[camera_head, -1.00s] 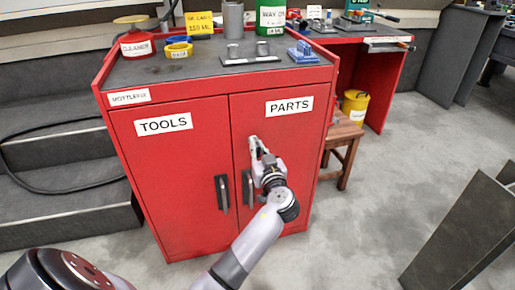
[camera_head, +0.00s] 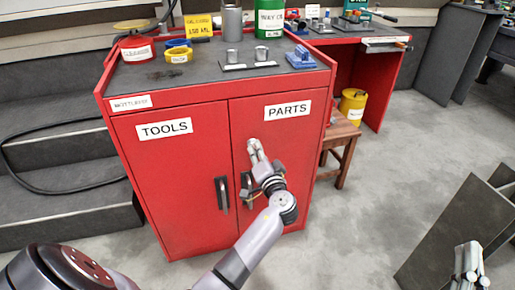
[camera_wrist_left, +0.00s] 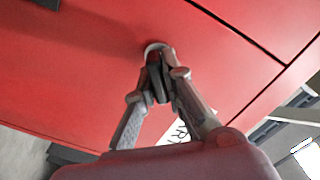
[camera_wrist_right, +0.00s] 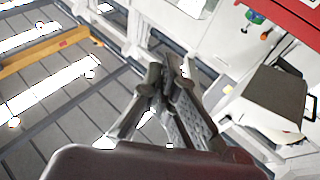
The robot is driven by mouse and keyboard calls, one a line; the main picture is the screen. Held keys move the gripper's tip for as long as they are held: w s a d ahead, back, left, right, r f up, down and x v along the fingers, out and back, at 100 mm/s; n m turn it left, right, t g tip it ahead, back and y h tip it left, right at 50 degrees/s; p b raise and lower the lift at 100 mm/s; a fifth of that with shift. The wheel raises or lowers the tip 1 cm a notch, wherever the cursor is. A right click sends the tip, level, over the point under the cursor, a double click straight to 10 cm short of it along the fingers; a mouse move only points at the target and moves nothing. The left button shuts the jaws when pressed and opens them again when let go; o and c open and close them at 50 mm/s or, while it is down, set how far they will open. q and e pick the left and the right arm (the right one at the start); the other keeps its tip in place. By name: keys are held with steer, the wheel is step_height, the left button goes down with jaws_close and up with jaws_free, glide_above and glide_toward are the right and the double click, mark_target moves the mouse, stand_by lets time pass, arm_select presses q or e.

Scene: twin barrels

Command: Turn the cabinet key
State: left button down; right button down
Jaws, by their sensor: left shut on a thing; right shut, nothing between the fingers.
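The red cabinet (camera_head: 180,195) has two shut doors, marked TOOLS and PARTS. A round metallic lock (camera_wrist_left: 154,47) sits in the PARTS door. My left gripper (camera_head: 255,150) is at this lock below the PARTS label, and in the left wrist view its fingertips (camera_wrist_left: 160,78) are closed on the key right at the lock. The key itself is mostly hidden by the fingers, so its angle is hard to tell. My right gripper (camera_head: 470,262) is shut and empty at the lower right, away from the cabinet; it also shows in the right wrist view (camera_wrist_right: 172,75).
Two dark door handles (camera_head: 222,193) hang below my left gripper's level. Cans, tape rolls and a blue tool (camera_head: 301,58) stand on the cabinet top. A wooden stool (camera_head: 342,140) with a yellow can is at the right. Dark panels (camera_head: 455,225) lean near my right gripper.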

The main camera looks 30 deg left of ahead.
arm_select(q)
steer(key=m+p, duration=0.2)
steer(key=m, duration=0.2)
steer(key=shift+m, duration=0.3)
steer(key=m+p, duration=0.2)
steer(key=m, duration=0.1)
steer(key=shift+f, duration=0.2)
steer(key=shift+m, duration=0.4)
arm_select(e)
steer(key=s+d+f+g+h, duration=0.2)
steer(key=f+g, duration=0.4)
steer(key=f, duration=0.3)
steer(key=s+d+f+g+h, duration=0.2)
steer(key=f+g, duration=0.3)
steer(key=f, duration=0.4)
steer(key=shift+s+f+g, duration=0.15)
steer(key=shift+s+g, duration=0.25)
steer(key=shift+s, duration=0.35)
arm_select(q)
steer(key=c, duration=1.7)
jaws_free()
steer(key=shift+w, duration=0.1)
steer(key=shift+d, duration=0.15)
steer(key=v, duration=1.2)
